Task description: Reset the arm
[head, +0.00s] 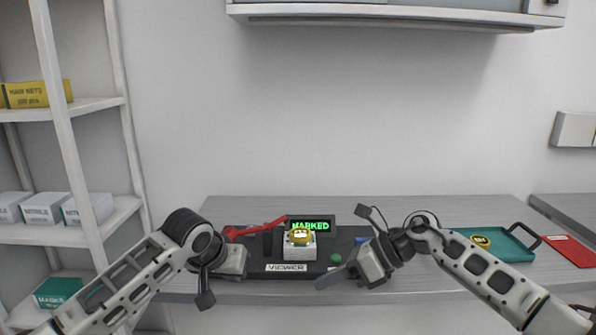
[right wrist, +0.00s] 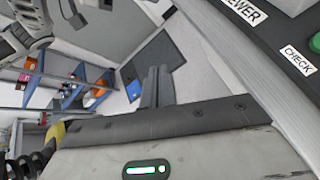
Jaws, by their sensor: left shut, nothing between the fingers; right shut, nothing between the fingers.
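The dark viewer station (head: 288,267) sits on the bench with a label reading VIEWER. A red arm (head: 258,229) slants up to the right at its left side. A yellow-rimmed round piece (head: 300,236) sits on a white block (head: 299,252), below a screen (head: 311,225) with green text, seemingly MARKED. My left gripper (head: 240,263) is shut, empty, just below the red arm; its fingertips are hard to make out. My right gripper (head: 331,279) is shut and empty at the station's right front; its closed fingers (right wrist: 157,86) show in the right wrist view.
A green button (head: 336,259) is beside my right gripper. A teal tray (head: 508,246) with a yellow round piece (head: 481,241) stands at right, near a red sheet (head: 569,251). Shelves (head: 92,223) with boxes stand at left. A cabinet (head: 400,14) hangs above; the space between is free.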

